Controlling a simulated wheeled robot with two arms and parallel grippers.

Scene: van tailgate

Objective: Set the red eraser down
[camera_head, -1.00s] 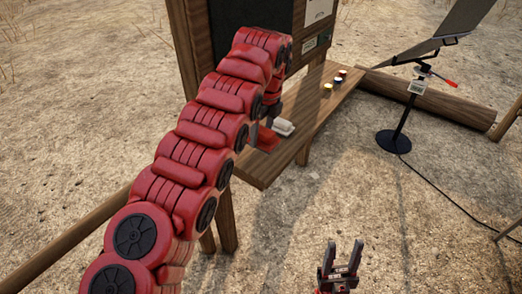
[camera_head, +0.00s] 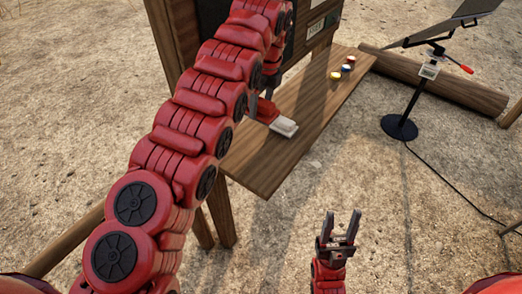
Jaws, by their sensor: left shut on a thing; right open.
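The red eraser (camera_head: 268,111) is held by my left gripper (camera_head: 263,106), which is shut on it and partly hidden behind my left arm. The eraser is at the shelf (camera_head: 262,168) below the dark board, just behind and left of a white block (camera_head: 284,127). I cannot tell whether the eraser touches the shelf or is slightly above it. My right gripper (camera_head: 341,226) is open and empty at the lower middle, over the bare ground in front of the shelf.
Several small coloured round things (camera_head: 342,69) stand at the shelf's far right end. A black stand (camera_head: 403,114) with a tilted panel and a log (camera_head: 447,85) are at the right.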

